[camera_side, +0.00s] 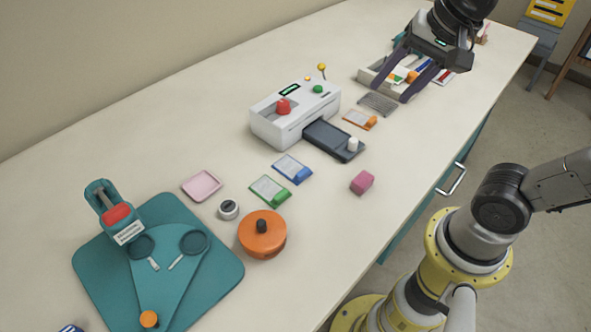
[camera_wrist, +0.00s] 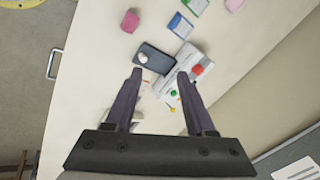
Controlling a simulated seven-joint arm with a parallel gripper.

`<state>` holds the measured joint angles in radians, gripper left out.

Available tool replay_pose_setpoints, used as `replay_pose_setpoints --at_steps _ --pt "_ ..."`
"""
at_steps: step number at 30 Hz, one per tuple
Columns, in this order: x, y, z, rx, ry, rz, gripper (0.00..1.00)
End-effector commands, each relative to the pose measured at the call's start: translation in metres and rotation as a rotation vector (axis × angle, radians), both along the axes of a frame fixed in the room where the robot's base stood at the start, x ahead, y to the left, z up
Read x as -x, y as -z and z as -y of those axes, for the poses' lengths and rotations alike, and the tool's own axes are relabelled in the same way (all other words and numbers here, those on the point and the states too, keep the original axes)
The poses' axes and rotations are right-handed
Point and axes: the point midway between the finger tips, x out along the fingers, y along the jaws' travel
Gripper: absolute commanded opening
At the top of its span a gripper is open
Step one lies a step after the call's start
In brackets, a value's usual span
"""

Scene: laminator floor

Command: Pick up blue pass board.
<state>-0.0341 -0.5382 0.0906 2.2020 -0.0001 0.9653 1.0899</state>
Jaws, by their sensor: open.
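The blue pass board (camera_side: 292,169) lies flat on the table, a small pale card with a blue edge, between the laminator and a green-edged card (camera_side: 270,191). It also shows in the wrist view (camera_wrist: 181,25), near the top, beyond my fingertips. My gripper (camera_side: 390,94) is open, with nothing between its fingers. It hangs at the far right end of the table, in front of a white sorting tray (camera_side: 370,78), well apart from the blue pass board. In the wrist view my gripper (camera_wrist: 159,74) shows both fingers spread.
The white laminator (camera_side: 288,120) with its dark feed tray (camera_side: 330,141) stands between my gripper and the blue board. An orange-tabbed card (camera_side: 360,119), pink block (camera_side: 362,182), orange round container (camera_side: 262,236) and teal mat (camera_side: 215,270) are around. The front table strip is mostly clear.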

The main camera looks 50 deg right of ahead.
Motion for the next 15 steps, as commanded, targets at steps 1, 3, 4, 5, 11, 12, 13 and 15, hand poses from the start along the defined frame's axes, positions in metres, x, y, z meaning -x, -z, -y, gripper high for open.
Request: replay_pose_setpoints --at_steps 1,3,4,5,11,12,13,15 --pt "-0.017 0.001 -0.004 -0.040 0.084 -0.036 0.55" --pt "-0.040 0.006 -0.010 -0.096 0.220 -0.088 0.55" --pt "-0.051 0.009 -0.013 -0.116 0.277 -0.111 0.55" --pt "-0.062 0.014 -0.016 -0.133 0.330 -0.135 0.55" --pt "-0.119 0.057 -0.040 -0.167 0.556 -0.281 0.55" --pt "-0.126 0.068 -0.044 -0.158 0.564 -0.307 0.55" --pt "-0.130 0.075 -0.047 -0.150 0.561 -0.324 0.55" --pt "-0.137 0.091 -0.053 -0.132 0.551 -0.358 0.55"
